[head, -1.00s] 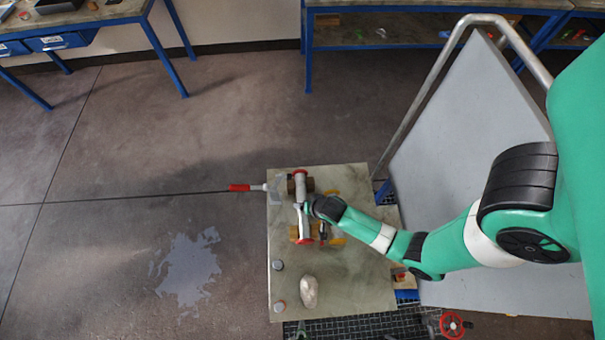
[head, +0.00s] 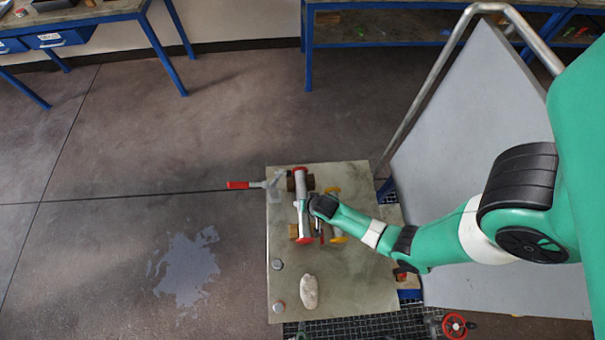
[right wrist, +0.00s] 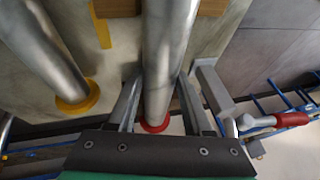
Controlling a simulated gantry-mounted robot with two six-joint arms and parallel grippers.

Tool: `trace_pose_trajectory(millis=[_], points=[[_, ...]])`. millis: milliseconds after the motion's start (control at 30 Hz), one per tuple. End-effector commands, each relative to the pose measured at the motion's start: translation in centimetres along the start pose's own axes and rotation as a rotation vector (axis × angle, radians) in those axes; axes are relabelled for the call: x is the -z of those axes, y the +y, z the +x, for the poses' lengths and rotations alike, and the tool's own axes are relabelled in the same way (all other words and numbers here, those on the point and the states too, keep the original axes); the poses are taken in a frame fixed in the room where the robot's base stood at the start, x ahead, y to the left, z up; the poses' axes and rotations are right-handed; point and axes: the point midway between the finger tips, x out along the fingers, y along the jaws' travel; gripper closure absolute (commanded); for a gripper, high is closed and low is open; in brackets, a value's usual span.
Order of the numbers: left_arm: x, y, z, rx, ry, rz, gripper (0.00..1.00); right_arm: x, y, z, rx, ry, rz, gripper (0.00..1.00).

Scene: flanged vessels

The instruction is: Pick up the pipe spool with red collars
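The pipe spool with red collars (head: 302,190) is a grey tube with a red collar at each end, over wooden blocks on the workbench. My right gripper (head: 305,203) is at its middle. In the right wrist view the fingers (right wrist: 161,82) lie against both sides of the tube (right wrist: 165,45), shut on it. One red collar (right wrist: 153,124) shows beyond them. The spool appears slightly raised off the blocks; exact clearance is hard to tell. My left gripper is not in view.
A spool with yellow collars (right wrist: 76,97) lies beside it, partly hidden by my arm in the head view. A red-handled tool (head: 240,185) sticks out over the bench's left edge. A pale stone-like lump (head: 309,292) and small round pieces are on the bench (head: 350,300).

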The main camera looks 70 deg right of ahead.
Motion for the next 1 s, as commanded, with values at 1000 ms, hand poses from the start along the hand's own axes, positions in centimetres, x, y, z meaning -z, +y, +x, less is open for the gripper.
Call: trace_pose_trajectory(millis=[1000], points=[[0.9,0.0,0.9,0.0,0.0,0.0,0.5,1.2,-0.9,-2.6,0.005,0.004,0.001,1.0]])
